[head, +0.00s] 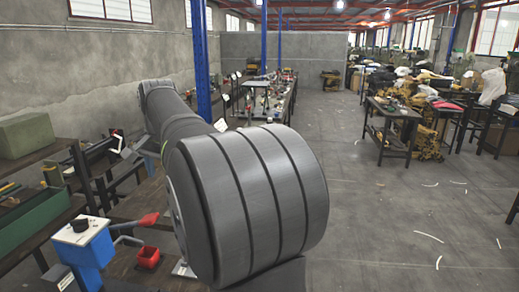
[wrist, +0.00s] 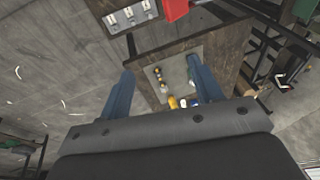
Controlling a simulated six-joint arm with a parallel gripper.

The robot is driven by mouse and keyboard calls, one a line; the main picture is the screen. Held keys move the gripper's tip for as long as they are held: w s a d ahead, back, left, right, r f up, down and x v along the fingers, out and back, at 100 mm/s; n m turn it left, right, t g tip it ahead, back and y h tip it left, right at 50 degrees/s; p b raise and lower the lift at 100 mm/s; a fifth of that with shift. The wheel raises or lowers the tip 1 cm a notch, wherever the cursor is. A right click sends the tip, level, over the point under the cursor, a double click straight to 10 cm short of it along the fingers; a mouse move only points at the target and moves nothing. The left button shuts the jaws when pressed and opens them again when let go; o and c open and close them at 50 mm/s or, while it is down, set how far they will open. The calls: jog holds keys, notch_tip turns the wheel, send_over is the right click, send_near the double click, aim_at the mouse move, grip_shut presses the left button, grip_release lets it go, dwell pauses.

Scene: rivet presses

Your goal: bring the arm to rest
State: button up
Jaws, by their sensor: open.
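In the wrist view my gripper (wrist: 161,66) shows two blue fingers spread well apart, with nothing between them. It is above a dark brown bench top (wrist: 215,45), clear of it as far as I can tell. Between and beyond the fingers, a pale tray (wrist: 153,75) with small parts lies on the bench. In the head view my grey arm (head: 245,195) stretches across the middle and hides much of the bench. My gripper cannot be made out there.
A blue press (head: 88,250) with a red handle (head: 150,219) and a red bin (head: 148,257) stand at lower left. A green tray (head: 30,220) is at the left edge. Cluttered tables (head: 395,112) stand at right. The floor (head: 390,215) between is mostly open.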

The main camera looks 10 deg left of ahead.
jog(key=s+a+r, duration=0.1)
jog(key=s+a, duration=0.3)
jog(key=a, duration=0.3)
jog(key=s+a+r+y, duration=0.1)
jog(key=s+a+r, duration=0.1)
jog(key=s+a, duration=0.3)
jog(key=shift+a+r, duration=0.3)
jog(key=shift+a, duration=1.5)
jog(key=shift+d, duration=0.1)
jog(key=w+d+f+h, duration=0.1)
jog(key=w+d+f, duration=0.1)
jog(key=w+d, duration=0.45)
jog(key=w+d+f, duration=0.2)
jog(key=w+d, duration=0.1)
jog(key=d, duration=0.7)
jog(key=s+a+r+y, duration=0.1)
jog(key=s+a+r, duration=0.1)
jog(key=s+a, duration=0.6)
jog(key=s+a+r+y, duration=0.1)
jog(key=s+a+r, duration=0.25)
jog(key=a, duration=0.85)
jog(key=s+d+f+x, duration=0.1)
jog(key=x, duration=0.9)
jog(key=d+r+n+g, duration=0.1)
jog(key=d+r+n, duration=0.2)
jog(key=r+n, duration=0.4)
jog(key=shift+v, duration=0.9)
jog(key=shift+a, duration=0.15)
jog(key=shift+c, duration=0.2)
